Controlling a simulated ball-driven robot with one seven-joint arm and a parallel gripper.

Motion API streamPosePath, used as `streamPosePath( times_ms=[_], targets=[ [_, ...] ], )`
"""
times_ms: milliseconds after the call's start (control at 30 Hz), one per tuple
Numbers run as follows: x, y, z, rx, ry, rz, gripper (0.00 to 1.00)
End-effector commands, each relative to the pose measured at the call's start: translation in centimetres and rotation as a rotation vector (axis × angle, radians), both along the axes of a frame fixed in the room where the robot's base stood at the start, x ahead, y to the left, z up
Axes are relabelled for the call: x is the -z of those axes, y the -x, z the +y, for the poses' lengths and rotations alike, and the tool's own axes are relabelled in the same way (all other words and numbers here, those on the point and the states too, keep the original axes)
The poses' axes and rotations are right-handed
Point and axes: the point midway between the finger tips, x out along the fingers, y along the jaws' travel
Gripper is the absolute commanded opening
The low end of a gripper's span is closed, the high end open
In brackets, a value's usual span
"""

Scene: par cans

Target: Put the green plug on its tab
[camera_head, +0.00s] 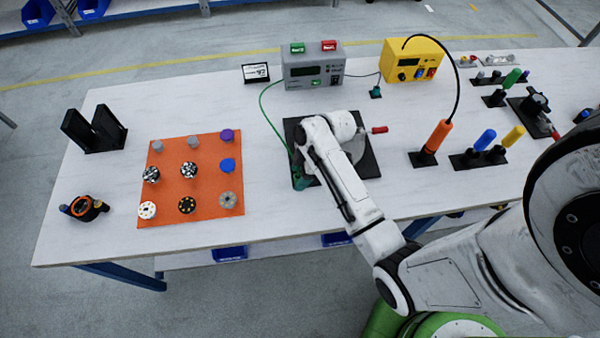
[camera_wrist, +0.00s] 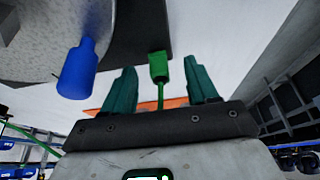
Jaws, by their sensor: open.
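My gripper (camera_head: 299,178) is low at the left edge of a black plate (camera_head: 296,130). In the wrist view my gripper (camera_wrist: 163,75) is open, with its two teal fingers apart. The green plug (camera_wrist: 158,66) shows between the fingers, with a visible gap on each side. A thin green cable runs from it toward me. The plug lies against the dark plate's edge in that view; I cannot tell whether it touches. A grey round body (camera_head: 352,146) sits on the plate, partly hidden by my arm. I cannot make out the tab for the green plug.
A blue plug (camera_wrist: 78,70) is left of my fingers in the wrist view. A red plug (camera_head: 379,130) sticks out right of the grey body. The green cable (camera_head: 264,108) comes from a grey box (camera_head: 313,70). An orange mat (camera_head: 205,178) with several discs lies left.

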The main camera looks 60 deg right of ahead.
Motion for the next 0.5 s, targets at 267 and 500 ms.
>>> streamPosePath(
  times_ms=[267,500],
  targets=[
    [-0.5,0.1,-0.2,0.001,0.001,-0.002,0.58],
    [-4.0,1.2,-1.1,0.002,0.002,-0.003,0.58]
  ],
)
